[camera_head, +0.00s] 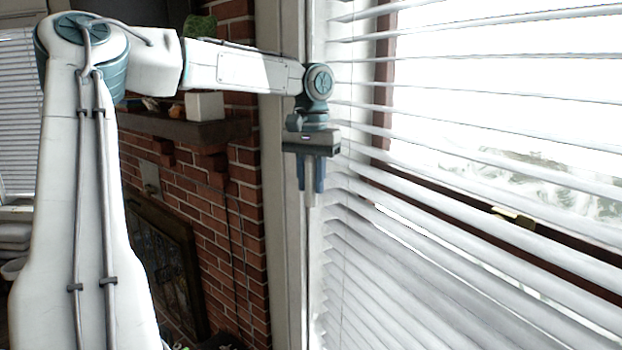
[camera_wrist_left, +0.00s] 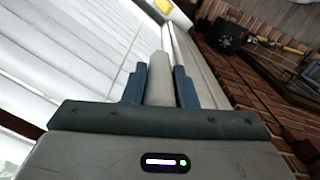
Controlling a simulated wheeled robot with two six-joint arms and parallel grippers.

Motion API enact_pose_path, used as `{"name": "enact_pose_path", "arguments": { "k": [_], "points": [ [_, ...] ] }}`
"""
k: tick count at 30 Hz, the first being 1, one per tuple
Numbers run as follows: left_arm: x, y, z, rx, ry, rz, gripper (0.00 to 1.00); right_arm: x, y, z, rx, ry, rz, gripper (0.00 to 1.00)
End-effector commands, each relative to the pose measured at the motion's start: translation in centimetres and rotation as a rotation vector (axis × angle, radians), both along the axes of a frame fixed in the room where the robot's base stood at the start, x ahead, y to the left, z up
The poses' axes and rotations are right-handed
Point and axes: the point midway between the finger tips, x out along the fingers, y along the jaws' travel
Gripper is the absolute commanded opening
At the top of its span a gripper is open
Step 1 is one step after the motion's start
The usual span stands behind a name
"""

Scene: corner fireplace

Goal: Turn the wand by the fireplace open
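The wand (camera_head: 308,240) hangs as a thin rod at the left edge of the white window blind (camera_head: 400,262), beside the fireplace wall. My left gripper (camera_head: 310,188) points down at the wand, with a blue finger on each side of it. In the left wrist view, the pale round wand (camera_wrist_left: 160,80) sits between the two blue fingers (camera_wrist_left: 160,88), which look closed against it. The upper slats show gaps with bright daylight; the lower slats look more closely overlapped. My right gripper is not in view.
The brick fireplace (camera_head: 205,200) with a dark mantel (camera_head: 190,130) stands left of the wand. A white box (camera_head: 204,106) sits on the mantel. A pale window trim (camera_head: 285,230) runs close beside the gripper. Another blind (camera_head: 18,110) is at far left.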

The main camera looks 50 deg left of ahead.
Motion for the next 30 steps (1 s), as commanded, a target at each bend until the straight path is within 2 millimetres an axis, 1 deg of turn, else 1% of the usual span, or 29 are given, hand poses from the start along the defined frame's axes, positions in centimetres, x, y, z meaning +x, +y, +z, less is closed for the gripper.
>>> {"name": "enact_pose_path", "arguments": {
  "k": [1,3,11,14,17,24,27,30],
  "points": [
    [0.0,0.0,-0.2,-0.001,0.003,-0.001,0.35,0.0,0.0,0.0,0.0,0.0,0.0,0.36],
    [0.0,0.0,-0.1,-0.001,0.002,-0.001,0.45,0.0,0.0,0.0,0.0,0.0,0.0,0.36],
    [0.0,0.0,0.0,0.0,0.0,0.0,0.45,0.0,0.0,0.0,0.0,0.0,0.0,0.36],
    [0.0,0.0,0.5,0.001,0.0,0.001,0.45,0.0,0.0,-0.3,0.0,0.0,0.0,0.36],
    [0.1,0.1,1.9,0.004,-0.002,0.002,0.45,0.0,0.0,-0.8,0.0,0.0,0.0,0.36],
    [0.1,0.1,6.7,0.004,-0.002,0.003,0.45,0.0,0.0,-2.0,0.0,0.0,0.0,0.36],
    [0.1,0.0,8.5,0.003,-0.001,0.002,0.45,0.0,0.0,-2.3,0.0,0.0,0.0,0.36],
    [0.1,0.1,9.7,0.0,0.0,0.001,0.45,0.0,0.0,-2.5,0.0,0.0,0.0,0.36]
  ]
}}
